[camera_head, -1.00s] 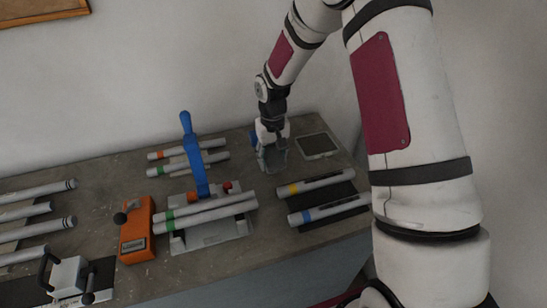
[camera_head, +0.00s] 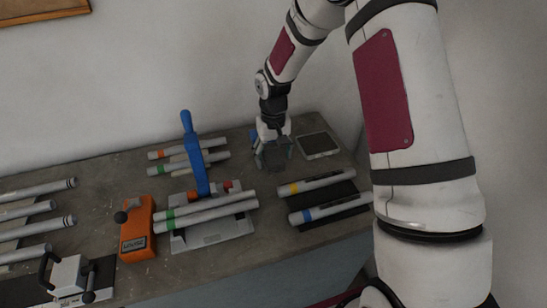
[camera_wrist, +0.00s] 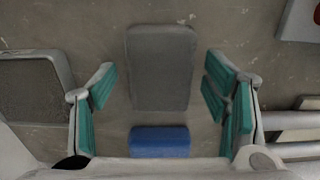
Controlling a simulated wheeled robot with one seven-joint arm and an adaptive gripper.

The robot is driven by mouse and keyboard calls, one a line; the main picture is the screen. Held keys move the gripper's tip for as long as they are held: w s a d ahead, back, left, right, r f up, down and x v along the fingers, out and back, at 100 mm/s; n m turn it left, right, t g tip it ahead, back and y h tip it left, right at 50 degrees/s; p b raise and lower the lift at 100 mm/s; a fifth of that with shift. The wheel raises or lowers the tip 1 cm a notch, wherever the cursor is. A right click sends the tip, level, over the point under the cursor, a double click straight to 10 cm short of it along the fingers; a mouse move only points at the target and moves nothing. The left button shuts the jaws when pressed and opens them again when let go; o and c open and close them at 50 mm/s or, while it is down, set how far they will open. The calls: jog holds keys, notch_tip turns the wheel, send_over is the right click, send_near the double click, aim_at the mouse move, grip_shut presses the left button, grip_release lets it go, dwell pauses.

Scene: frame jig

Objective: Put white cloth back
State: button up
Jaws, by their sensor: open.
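No clearly white cloth shows in either view. In the wrist view, a flat grey rounded piece (camera_wrist: 160,60) lies on the bench between the teal-padded fingers of my gripper (camera_wrist: 160,85). I cannot tell if this piece is the cloth. A blue block (camera_wrist: 160,141) sits at its near end. My gripper is open, with bare bench between each finger and the grey piece. In the head view my gripper (camera_head: 272,160) is low over the back right of the bench, left of a light-rimmed tray with a dark inside (camera_head: 318,145).
A jig with a blue lever (camera_head: 194,150) holds tubes left of my gripper. Marked tubes (camera_head: 315,182) lie on a dark mat in front. An orange device (camera_head: 137,230) and more tubes (camera_head: 35,228) are farther left. Bare bench shows around the grey piece.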

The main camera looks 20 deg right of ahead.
aim_at(273, 156)
notch_tip(273, 156, up, 11)
jog(key=b, duration=0.2)
jog(key=s+r+t, duration=0.2)
jog(key=s+r, duration=1)
jog(key=r, duration=0.2)
jog(key=s+r+t, duration=0.1)
jog(key=s+r, duration=0.1)
jog(key=s, duration=0.6)
jog(key=s+r+t, duration=0.1)
jog(key=s+t, duration=0.1)
jog(key=s, duration=0.6)
jog(key=shift+r, duration=0.35)
